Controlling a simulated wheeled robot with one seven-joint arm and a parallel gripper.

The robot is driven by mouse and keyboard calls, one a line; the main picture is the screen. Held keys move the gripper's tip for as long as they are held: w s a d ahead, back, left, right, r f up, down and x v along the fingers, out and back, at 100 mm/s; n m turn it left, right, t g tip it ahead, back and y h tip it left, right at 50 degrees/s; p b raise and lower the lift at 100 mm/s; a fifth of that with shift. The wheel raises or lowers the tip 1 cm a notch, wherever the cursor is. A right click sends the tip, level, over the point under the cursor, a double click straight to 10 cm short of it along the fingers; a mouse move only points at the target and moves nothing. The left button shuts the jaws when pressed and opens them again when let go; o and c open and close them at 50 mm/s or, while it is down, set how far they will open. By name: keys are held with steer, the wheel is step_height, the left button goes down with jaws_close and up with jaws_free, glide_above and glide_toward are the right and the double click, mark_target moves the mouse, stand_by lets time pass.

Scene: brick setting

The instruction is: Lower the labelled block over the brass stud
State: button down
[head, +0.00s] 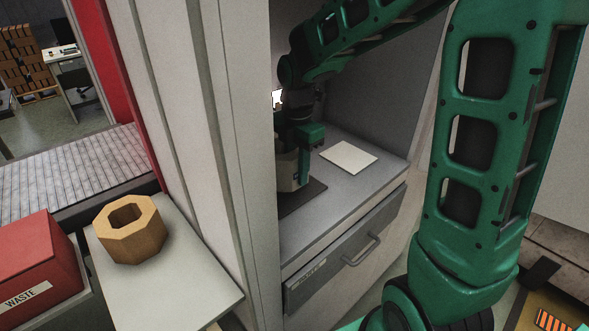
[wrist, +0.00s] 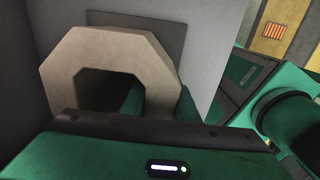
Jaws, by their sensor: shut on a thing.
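My gripper (head: 301,168) is inside the alcove at the head view's centre, partly hidden by the pale post. In the wrist view my gripper (wrist: 160,106) is shut on one wall of a beige octagonal block (wrist: 82,52) with a square hole. One green finger is in the hole, the other outside. In the head view the block (head: 286,172) is a pale shape, largely hidden, at a dark plate (head: 312,193). The plate also shows behind the block in the wrist view (wrist: 150,20). I cannot tell the gap below the block. No label or brass stud shows.
A white square (head: 348,157) lies on the alcove counter, right of the gripper. A drawer (head: 345,262) is below. At left, another octagonal ring (head: 133,242) sits on a pale shelf (head: 185,262) beside a red WASTE bin (head: 35,262). The post (head: 225,150) borders the alcove.

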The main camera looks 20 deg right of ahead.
mark_target(297, 153)
steer(key=shift+f, duration=1)
steer(key=c, duration=1.3)
jaws_free()
steer(key=shift+w, duration=0.1)
steer(key=shift+r, duration=0.1)
steer(key=shift+w+r, duration=0.15)
steer(key=shift+r, duration=0.4)
steer(key=r, duration=0.9)
steer(key=shift+s+r, duration=0.2)
steer(key=shift+s, duration=0.1)
